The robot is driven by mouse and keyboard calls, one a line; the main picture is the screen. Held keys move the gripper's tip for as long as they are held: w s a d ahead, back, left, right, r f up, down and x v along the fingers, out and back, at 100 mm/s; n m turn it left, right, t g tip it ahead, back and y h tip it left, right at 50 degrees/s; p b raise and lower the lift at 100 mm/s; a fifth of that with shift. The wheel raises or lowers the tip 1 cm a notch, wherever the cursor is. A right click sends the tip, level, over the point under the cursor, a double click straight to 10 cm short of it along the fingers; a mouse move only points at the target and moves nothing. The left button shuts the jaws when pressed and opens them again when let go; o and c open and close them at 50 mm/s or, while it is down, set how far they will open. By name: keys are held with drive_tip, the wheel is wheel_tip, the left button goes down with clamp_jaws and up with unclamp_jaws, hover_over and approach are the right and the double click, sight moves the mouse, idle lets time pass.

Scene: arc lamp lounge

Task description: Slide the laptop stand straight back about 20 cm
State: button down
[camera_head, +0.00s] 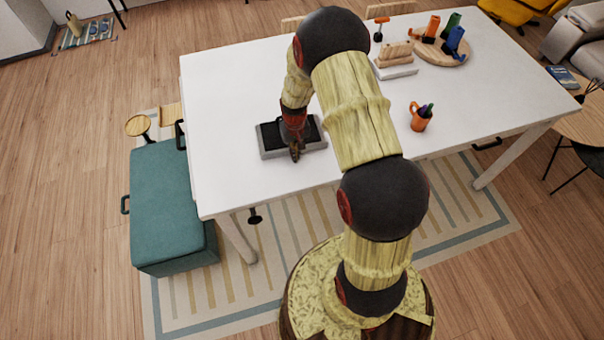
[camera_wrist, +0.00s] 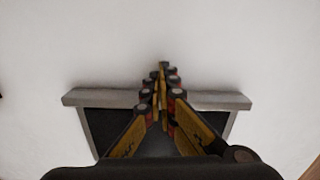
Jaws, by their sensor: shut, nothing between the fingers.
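The laptop stand (camera_head: 268,138) is a low, dark panel with a light grey frame, on the white table (camera_head: 225,100) near its front left part. My gripper (camera_head: 295,153) hangs over the stand, pointing down, and hides its middle. In the wrist view the stand's grey bar (camera_wrist: 100,99) runs across behind the fingers. I cannot tell whether the fingers touch the stand.
White table surface is bare behind the stand. An orange cup (camera_head: 420,121) with dark items stands to the right. A wooden rack (camera_head: 396,53) and a round board (camera_head: 462,55) with coloured items are at the back right. A teal bench (camera_head: 165,200) is at the left.

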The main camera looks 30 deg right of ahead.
drive_tip(key=w, duration=0.2)
drive_tip(key=w+d+b, duration=0.1)
drive_tip(key=w, duration=0.2)
drive_tip(key=w+d+b, duration=0.1)
drive_tip(key=w, duration=0.2)
drive_tip(key=shift+w+d+f, duration=0.1)
drive_tip(key=shift+w+d, duration=0.2)
drive_tip(key=shift+w, duration=0.3)
drive_tip(key=shift+s, duration=0.1)
